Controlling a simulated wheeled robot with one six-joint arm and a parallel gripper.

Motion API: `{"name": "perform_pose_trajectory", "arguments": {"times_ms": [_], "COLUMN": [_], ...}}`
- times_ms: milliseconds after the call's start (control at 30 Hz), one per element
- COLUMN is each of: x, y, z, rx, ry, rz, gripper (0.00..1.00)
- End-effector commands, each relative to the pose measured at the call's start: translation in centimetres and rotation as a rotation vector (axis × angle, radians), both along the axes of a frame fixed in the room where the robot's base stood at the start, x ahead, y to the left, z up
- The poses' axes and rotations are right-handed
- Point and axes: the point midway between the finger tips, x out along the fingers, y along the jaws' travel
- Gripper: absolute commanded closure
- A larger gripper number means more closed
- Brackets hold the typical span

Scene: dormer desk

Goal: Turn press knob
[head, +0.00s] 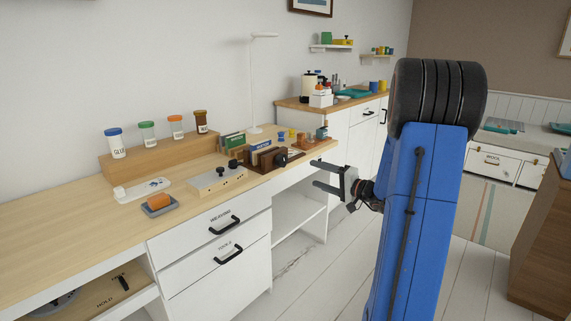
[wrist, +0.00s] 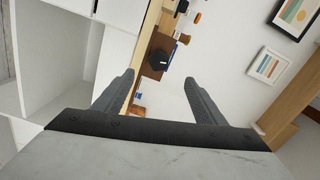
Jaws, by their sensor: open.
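A dark wooden press (head: 264,163) stands near the front edge of the desk in the head view. A dark round knob (head: 281,160) shows on its right end. In the wrist view, a dark round knob (wrist: 158,59) lies ahead, between the lines of my fingers, in front of brown wood. My gripper (head: 317,174) is open and empty, to the right of the press and off the desk's front edge. Its two fingers also show spread in the wrist view (wrist: 159,82). There is a gap between the fingers and the knob.
A control box with black knobs (head: 218,181) and an orange block on a grey tray (head: 159,204) sit left of the press. A white lamp (head: 253,85) stands behind. Labelled drawers (head: 215,230) lie below the desk; the floor in front is clear.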

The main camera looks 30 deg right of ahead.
Motion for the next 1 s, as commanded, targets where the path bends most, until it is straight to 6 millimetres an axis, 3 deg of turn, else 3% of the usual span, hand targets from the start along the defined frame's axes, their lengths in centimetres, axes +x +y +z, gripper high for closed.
{"name": "perform_pose_trajectory", "arguments": {"times_ms": [100,267,1000], "x": [0.3,1.7,13.6], "y": [-0.8,-0.2,4.3], "z": [-0.1,-0.1,-0.1], "rx": [0.003,0.002,0.002], "ry": [-0.010,-0.009,-0.008], "rz": [-0.019,-0.017,-0.014], "gripper": [0.35,0.35,0.35]}}
